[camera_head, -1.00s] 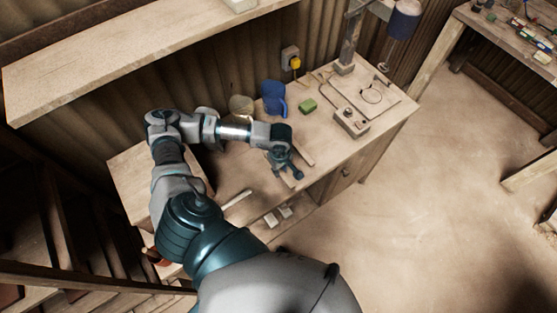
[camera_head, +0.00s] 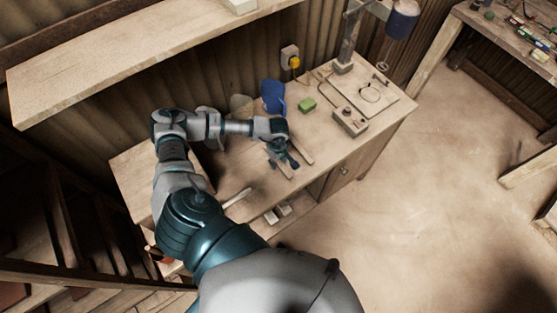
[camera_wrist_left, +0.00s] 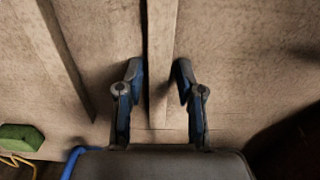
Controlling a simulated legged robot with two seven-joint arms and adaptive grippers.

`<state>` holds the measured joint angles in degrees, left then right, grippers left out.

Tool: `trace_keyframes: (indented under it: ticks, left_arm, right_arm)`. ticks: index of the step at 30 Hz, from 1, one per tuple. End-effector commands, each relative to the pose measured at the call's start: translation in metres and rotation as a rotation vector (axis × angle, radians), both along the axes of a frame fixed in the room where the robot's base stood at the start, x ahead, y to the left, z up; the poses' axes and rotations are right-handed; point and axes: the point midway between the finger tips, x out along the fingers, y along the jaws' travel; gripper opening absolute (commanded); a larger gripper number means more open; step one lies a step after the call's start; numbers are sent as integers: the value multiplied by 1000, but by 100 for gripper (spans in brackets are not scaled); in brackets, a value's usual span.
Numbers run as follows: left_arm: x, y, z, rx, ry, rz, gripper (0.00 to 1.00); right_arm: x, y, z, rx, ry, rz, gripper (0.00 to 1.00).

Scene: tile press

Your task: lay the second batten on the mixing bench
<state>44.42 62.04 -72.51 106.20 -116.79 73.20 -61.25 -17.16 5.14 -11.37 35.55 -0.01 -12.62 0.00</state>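Two narrow wooden battens lie on the mixing bench (camera_head: 232,172), side by side with a gap. One batten (camera_head: 303,148) is right of my left gripper (camera_head: 285,163) in the head view; it shows at the left in the wrist view (camera_wrist_left: 66,60). The second batten (camera_wrist_left: 161,50) runs between the open fingers of my left gripper (camera_wrist_left: 158,72) in the wrist view. A gap shows beside the left finger; contact at the right finger is hard to tell. In the head view the gripper partly hides this batten. My right gripper is not in view.
A blue jug (camera_head: 273,97), a beige pot (camera_head: 241,106) and a green block (camera_head: 307,104) stand behind the gripper. A metal block (camera_head: 350,121) and a board (camera_head: 371,95) are at the right. A pale stick (camera_head: 237,198) lies near the front edge.

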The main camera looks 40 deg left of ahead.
Motion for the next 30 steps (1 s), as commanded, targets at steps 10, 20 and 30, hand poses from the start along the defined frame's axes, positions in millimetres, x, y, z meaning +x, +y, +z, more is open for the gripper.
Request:
trace_keyframes:
  ticks: [10,20,30]
  left_arm:
    - [0,-2,3,2,0,0,47]
    - [1,0,59,0,-4,-1,47]
    - [0,0,116,0,-1,0,47]
  right_arm:
    - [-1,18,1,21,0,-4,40]
    - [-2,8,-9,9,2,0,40]
    - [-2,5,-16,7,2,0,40]
